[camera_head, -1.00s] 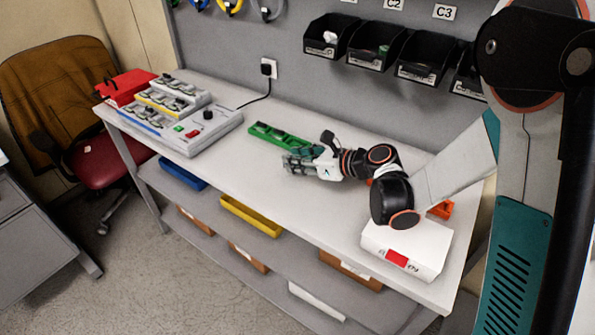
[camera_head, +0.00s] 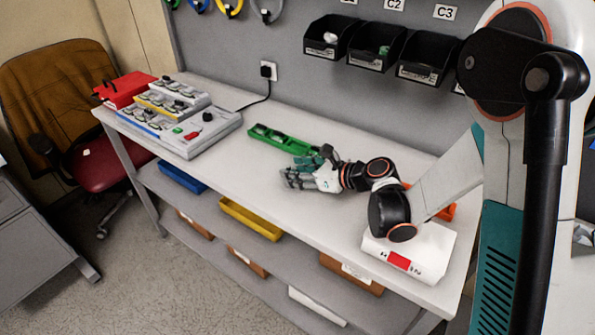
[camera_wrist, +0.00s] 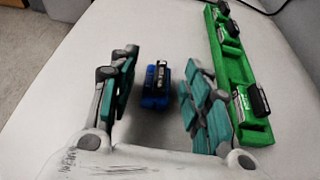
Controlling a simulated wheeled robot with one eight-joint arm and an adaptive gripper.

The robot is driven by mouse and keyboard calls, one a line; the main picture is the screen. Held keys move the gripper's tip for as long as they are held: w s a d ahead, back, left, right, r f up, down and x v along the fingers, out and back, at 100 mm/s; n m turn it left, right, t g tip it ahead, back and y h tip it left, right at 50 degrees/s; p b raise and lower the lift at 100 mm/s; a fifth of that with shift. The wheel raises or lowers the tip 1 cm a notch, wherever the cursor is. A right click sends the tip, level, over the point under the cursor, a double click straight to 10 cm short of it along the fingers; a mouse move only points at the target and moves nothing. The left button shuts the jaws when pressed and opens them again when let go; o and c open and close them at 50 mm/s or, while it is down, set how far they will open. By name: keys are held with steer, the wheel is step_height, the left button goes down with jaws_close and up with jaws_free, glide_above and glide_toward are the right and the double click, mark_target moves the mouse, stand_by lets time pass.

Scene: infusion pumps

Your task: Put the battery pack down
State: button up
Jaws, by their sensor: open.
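The battery pack (camera_wrist: 157,84), blue with a black top, stands on the white table in the wrist view. It lies between the two spread finger pads of my gripper (camera_wrist: 158,95), with a gap on each side. In the head view my gripper (camera_head: 300,178) is low over the table, in front of the green tray. The battery pack cannot be made out there, as the fingers hide it.
A long green tray (camera_wrist: 242,100) with several black packs lies close on the right in the wrist view. A grey charger station (camera_head: 190,132) is at the table's left end. A white box (camera_head: 432,250) is at the right. Table between station and gripper is clear.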

steer(key=shift+r, duration=0.1)
steer(key=shift+d+r, duration=0.15)
steer(key=p+v, duration=0.3)
steer(key=v, duration=0.8)
steer(key=shift+s+d+r, duration=0.15)
steer(key=shift+s+d, duration=0.05)
steer(key=shift+s, duration=0.1)
steer(key=shift+s+d+r+n+h, duration=0.2)
steer(key=shift+s+r+n+h, duration=0.05)
steer(key=shift+r+n+h, duration=0.3)
steer(key=s+d+r+n+h, duration=0.4)
steer(key=s+d+n, duration=0.3)
steer(key=s+n, duration=0.3)
steer(key=s+d+r+n+h, duration=0.5)
steer(key=s+n, duration=0.5)
steer(key=n, duration=0.3)
steer(key=shift+s+d+h, duration=0.2)
steer(key=shift+d+h, duration=0.65)
steer(key=shift+d, duration=0.3)
steer(key=shift+c, duration=0.5)
